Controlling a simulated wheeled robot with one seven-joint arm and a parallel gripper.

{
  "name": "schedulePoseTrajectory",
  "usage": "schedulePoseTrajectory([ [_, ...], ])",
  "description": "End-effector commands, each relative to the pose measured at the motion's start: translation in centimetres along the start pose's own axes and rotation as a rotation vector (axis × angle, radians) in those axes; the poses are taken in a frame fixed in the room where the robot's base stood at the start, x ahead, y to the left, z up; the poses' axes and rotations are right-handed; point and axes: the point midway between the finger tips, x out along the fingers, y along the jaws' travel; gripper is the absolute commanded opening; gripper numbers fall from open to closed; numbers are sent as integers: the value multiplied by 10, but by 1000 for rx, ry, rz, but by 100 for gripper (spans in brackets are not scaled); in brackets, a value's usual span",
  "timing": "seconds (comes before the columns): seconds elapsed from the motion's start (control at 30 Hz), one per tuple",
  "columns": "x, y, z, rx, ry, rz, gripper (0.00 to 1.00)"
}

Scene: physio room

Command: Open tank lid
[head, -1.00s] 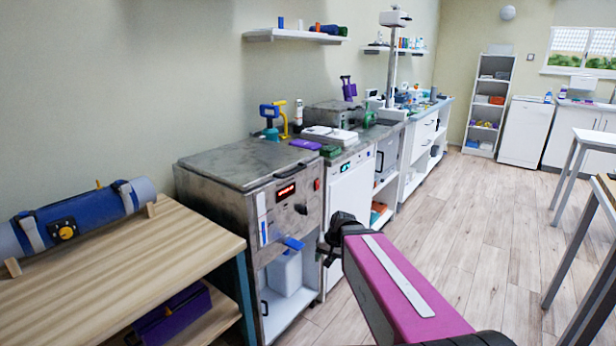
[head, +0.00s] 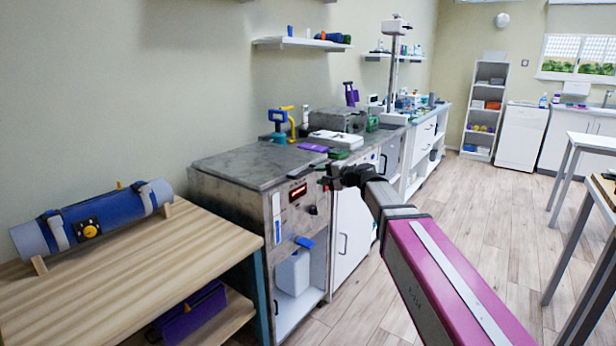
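The tank (head: 234,208) is a grey metal cabinet-like unit against the left wall. Its flat grey lid (head: 250,163) lies shut on top. The lid's dark handle runs along the right part of its front edge. My gripper (head: 328,180) is small and dark in this view, just right of the lid's front right corner and the display. It seems near the handle end, but I cannot tell whether they touch. The fingers are too small to show whether they are open.
A wooden table (head: 170,255) with a blue cylinder (head: 90,220) stands left of the tank. The wood floor (head: 490,215) is clear; tables stand at right.

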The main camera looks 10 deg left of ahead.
Motion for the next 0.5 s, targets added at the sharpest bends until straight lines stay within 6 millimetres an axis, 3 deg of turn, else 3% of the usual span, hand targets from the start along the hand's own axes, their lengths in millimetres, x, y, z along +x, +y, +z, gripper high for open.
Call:
schedulePoseTrajectory([
  [0.2,43,0,-2,-1,-1,2,39],
  [0.5,77,1,-2,-1,1,2,39],
])
